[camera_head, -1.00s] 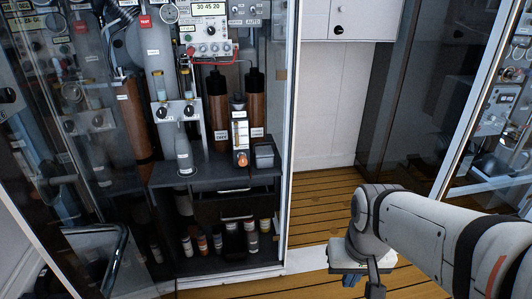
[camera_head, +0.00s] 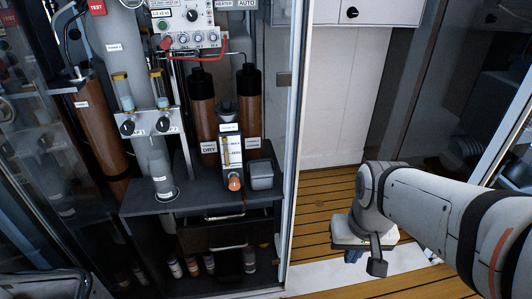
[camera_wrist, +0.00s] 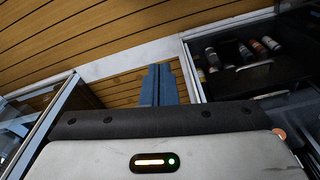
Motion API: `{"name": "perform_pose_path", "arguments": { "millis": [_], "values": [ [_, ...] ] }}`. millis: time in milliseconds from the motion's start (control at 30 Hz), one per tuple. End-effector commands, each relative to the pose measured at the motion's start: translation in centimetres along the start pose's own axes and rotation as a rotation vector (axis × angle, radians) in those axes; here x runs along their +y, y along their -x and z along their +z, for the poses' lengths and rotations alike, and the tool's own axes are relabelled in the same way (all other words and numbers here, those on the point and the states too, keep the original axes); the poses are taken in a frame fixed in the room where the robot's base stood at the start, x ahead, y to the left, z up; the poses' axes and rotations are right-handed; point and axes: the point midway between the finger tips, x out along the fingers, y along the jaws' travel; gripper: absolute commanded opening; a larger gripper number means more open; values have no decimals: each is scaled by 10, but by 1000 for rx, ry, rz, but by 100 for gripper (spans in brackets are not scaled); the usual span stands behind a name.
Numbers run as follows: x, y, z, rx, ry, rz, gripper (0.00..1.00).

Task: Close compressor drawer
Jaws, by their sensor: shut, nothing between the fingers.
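The dark compressor drawer (camera_head: 212,238) is below the grey bench top of the glass cabinet, left of centre in the head view. Two thin handles show near it, one above the other. It looks pulled out, but dark shading hides how far. My gripper (camera_head: 353,256) hangs low over the wooden floor, right of the cabinet and clear of the drawer. In the wrist view its blue fingers (camera_wrist: 155,84) are together and empty. A dark panel (camera_wrist: 240,82), possibly the drawer, lies to their right, in front of bottles.
Small bottles (camera_head: 192,266) stand on the shelf below the drawer. A glass door edge (camera_head: 297,140) bounds the cabinet's right side. The wooden floor (camera_head: 318,212) between the cabinet and my arm is clear. Another glass panel (camera_head: 510,130) stands at the right.

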Motion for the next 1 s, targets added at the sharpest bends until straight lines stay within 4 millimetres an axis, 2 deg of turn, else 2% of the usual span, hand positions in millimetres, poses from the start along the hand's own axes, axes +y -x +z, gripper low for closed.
{"name": "perform_pose_path", "arguments": {
  "millis": [133, 233, 400, 567, 700, 800, 900, 1000],
  "values": [
    [3, -6, -5, 11, 26, 10, 0],
    [16, -23, -23, 53, 110, 47, 0],
    [36, -74, -79, 193, 463, 158, 0],
    [36, -129, -131, 355, 902, 247, 0],
    [13, -174, -160, 527, 1277, 279, 0],
    [-12, -202, -169, 679, 1528, 290, 0],
    [-41, -226, -167, 866, 1739, 292, 0],
    [-70, -241, -156, 1091, 1893, 296, 0]
  ]
}}
